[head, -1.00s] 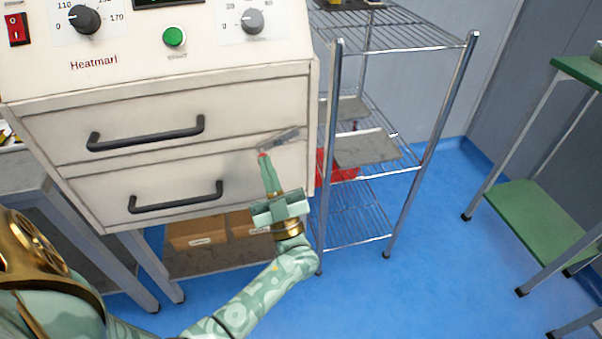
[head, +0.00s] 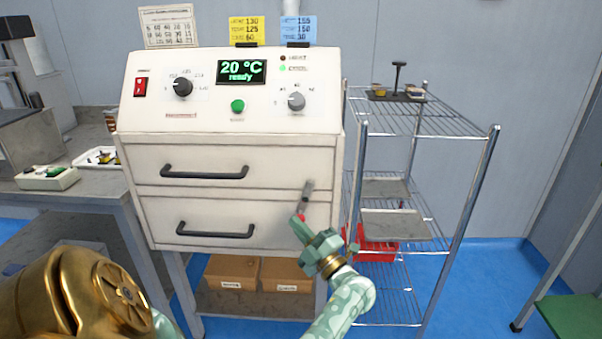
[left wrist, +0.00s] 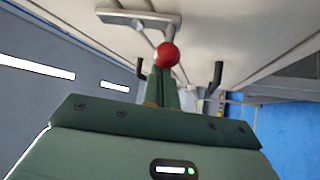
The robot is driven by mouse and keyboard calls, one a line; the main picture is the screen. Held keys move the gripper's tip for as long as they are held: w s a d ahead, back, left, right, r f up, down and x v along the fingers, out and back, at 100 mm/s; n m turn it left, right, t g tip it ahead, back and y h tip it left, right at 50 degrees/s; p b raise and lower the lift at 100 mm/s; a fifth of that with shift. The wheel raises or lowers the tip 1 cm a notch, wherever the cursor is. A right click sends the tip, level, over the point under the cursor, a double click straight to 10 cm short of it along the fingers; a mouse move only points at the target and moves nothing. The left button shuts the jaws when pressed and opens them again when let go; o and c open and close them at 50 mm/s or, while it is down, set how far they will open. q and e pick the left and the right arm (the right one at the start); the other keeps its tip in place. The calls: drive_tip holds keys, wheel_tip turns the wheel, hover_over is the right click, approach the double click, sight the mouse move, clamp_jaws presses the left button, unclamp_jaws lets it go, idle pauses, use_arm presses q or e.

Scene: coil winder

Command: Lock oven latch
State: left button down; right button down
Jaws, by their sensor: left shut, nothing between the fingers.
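The oven (head: 230,90) is a cream cabinet with two closed drawers with dark handles. Its latch (head: 307,192) is a small grey lever at the right of the drawer fronts, by the seam between them. The lever points steeply down and slightly left, ending in a red knob (head: 301,217). In the left wrist view, the red knob (left wrist: 166,54) sits just beyond the fingertips, under the grey latch plate (left wrist: 130,19). My left gripper (head: 297,224) is shut and empty, its tips at or very near the knob; contact cannot be told. My right gripper is not in view.
A wire shelf rack (head: 420,135) with grey trays and a red bin (head: 376,248) stands close right of the oven. A grey bench (head: 75,190) is at left. Cardboard boxes (head: 233,272) sit below the oven. The display (head: 241,71) reads 20 °C ready.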

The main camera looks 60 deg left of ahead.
use_arm(q)
drive_tip(key=shift+w+d+n+g+h+p, duration=0.2)
drive_tip(key=shift+w+n+g+h+p, duration=0.1)
drive_tip(key=shift+n+h, duration=0.5)
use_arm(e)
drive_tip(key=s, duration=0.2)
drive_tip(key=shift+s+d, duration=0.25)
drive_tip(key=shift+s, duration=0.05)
